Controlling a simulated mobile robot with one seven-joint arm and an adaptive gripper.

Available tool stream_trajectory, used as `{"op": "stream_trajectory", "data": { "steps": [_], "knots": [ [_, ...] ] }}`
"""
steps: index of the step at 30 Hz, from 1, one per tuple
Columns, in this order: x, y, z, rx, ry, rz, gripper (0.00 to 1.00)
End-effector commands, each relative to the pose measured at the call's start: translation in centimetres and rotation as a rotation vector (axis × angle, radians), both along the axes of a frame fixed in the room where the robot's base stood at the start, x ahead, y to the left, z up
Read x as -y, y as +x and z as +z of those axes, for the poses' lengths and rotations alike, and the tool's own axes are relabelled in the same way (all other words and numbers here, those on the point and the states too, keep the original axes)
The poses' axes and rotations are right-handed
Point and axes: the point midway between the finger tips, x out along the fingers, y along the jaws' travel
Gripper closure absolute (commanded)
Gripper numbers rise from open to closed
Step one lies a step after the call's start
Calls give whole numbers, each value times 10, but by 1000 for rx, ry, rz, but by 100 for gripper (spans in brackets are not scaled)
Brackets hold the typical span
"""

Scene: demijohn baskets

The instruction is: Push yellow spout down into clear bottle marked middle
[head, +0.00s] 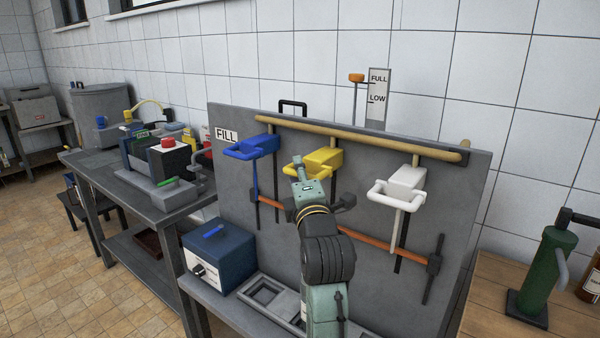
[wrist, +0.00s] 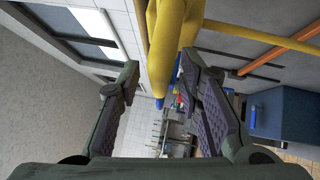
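The yellow spout (head: 322,160) is the middle one of three on the grey upright panel, with a looped handle at its front. My gripper (head: 318,182) is just in front of and below it in the head view, and my arm covers what lies under the spout. In the wrist view my gripper (wrist: 160,88) is open, its two padded fingers wide apart. The yellow spout (wrist: 165,50) fills the top middle there, close to the right finger; I cannot tell whether they touch. No clear bottle marked middle can be made out in either view.
A blue spout (head: 252,147) hangs to the left and a white spout (head: 401,187) to the right. An orange-brown bar (head: 372,241) crosses the panel below. A blue box (head: 218,255) stands at lower left. A green cylinder (head: 545,268) stands on the wooden table at right.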

Motion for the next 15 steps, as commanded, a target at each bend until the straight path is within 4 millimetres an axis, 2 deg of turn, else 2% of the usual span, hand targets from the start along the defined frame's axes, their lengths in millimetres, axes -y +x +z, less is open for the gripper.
{"op": "stream_trajectory", "data": {
  "steps": [4,15],
  "knots": [
    [0,0,0,0,0,0,67],
    [0,0,0,0,0,0,92]
  ]
}}
